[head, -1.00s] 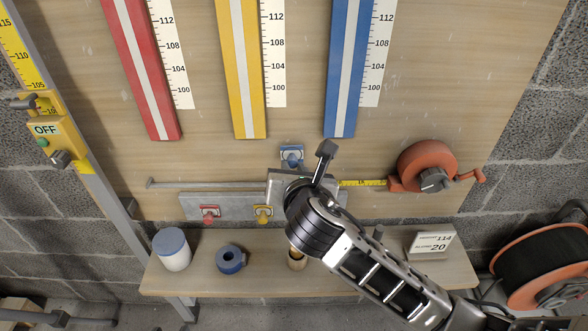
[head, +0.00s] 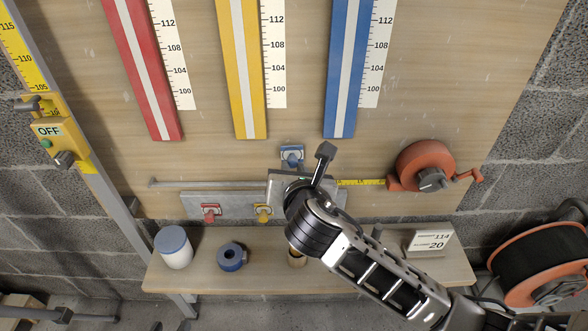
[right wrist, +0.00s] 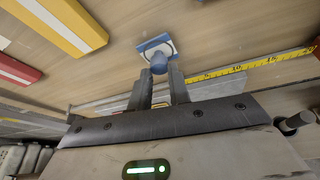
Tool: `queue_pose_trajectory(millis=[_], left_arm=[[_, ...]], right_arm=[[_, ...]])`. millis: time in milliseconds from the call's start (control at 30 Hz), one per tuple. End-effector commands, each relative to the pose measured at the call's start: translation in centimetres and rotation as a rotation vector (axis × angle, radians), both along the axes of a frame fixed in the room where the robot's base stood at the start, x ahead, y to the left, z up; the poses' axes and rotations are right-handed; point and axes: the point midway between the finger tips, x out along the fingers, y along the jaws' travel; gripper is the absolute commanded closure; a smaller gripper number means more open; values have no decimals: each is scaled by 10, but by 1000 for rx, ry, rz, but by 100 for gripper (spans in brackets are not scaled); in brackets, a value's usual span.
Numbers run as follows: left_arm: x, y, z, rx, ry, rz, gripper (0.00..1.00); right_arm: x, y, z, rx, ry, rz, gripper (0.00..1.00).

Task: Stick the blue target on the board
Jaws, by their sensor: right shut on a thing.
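Red (head: 210,211) and yellow (head: 263,212) targets sit on a grey plate (head: 232,198) below. An orange tape reel (head: 425,162) is at right, its tape running left. The shelf (head: 200,277) holds a white jar (head: 174,248), a blue ring (head: 231,257) and a number card (head: 431,242).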

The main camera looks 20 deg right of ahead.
Motion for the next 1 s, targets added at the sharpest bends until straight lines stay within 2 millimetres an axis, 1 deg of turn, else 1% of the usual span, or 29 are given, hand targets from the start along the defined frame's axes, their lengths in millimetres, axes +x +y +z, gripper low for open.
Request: queue_pose_trajectory(millis=[1000], left_arm=[[0,0,5,0,0,0,64]], right_arm=[[10,-3,0,0,-1,0,100]])
